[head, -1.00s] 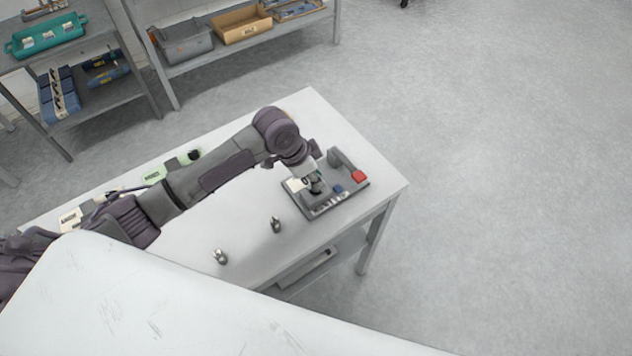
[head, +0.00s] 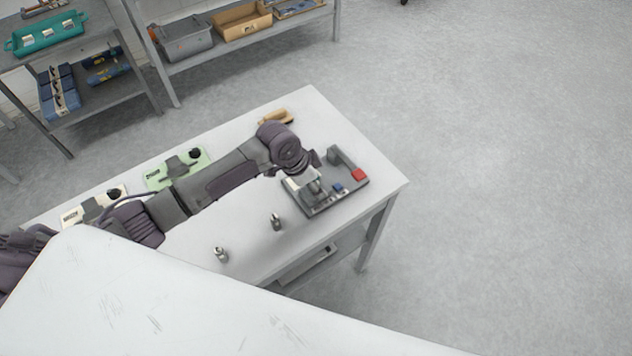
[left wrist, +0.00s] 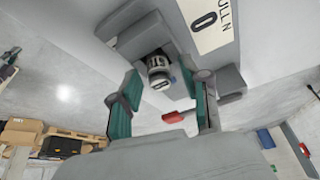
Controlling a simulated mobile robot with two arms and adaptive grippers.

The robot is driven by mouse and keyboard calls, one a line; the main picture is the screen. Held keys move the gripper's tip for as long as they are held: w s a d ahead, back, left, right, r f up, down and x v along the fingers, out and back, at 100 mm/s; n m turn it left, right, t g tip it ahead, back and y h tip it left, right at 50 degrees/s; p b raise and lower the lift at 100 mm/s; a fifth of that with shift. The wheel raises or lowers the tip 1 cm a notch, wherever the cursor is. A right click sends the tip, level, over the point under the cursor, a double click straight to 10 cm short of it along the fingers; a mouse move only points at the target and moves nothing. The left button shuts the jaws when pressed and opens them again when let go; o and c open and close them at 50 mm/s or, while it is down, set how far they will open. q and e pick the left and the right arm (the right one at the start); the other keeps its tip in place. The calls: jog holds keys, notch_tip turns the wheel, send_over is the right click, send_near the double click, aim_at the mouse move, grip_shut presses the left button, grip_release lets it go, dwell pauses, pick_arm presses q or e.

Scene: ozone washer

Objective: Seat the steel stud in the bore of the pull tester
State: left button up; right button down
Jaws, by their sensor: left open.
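The grey pull tester (head: 352,190) stands near the right end of the white table. A steel stud (head: 315,187) stands upright at the tester; its dark-banded end (left wrist: 158,68) shows in the left wrist view against a grey block, and its lower end is hidden. My left gripper (head: 292,168) is open just above and left of the stud. In the left wrist view its teal-padded fingers (left wrist: 160,90) are spread on either side of the stud, apparently clear of it. My right gripper is not in view.
Two other metal pieces, one nearer the tester (head: 277,223) and one farther left (head: 221,255), stand on the table. A green plate (head: 163,180), a pale plate (head: 72,217) and a brush (head: 275,117) lie along the back.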

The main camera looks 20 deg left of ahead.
pick_arm(q)
jog(key=shift+r, duration=0.3)
jog(key=b+v, duration=0.1)
jog(key=v, duration=1)
jog(key=shift+s+a+r, duration=0.15)
jog(key=shift+s+r, duration=0.05)
jog(key=shift+r, duration=0.1)
